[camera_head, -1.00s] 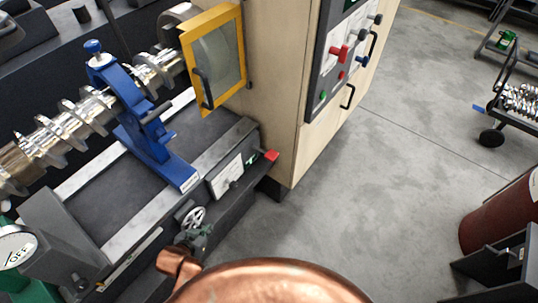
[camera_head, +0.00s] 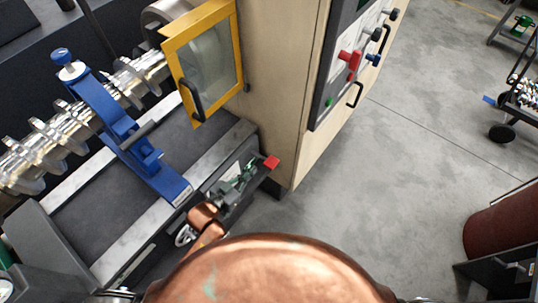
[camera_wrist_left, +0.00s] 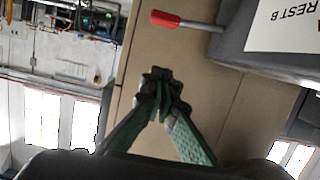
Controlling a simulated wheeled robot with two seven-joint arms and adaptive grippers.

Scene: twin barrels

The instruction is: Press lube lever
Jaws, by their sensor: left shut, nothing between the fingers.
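A lever with a red tip (camera_head: 271,162) sticks out at the right end of the lathe-like machine's front. Its red tip and thin rod also show in the left wrist view (camera_wrist_left: 165,19), at the top, beside a dark grey block. My left gripper (camera_head: 247,172), with green fingers, is shut and empty. It is just left of the red tip in the head view and partly covers the machine's front panel. In the left wrist view the closed fingertips (camera_wrist_left: 158,76) are below the red tip, with a visible gap. I cannot tell the depth between them. My right gripper is not seen.
A blue steady rest (camera_head: 125,135) stands on the machine bed under a shiny screw shaft (camera_head: 50,145). A yellow-framed guard (camera_head: 205,60) and a beige cabinet (camera_head: 275,80) with a control panel (camera_head: 345,65) stand behind.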

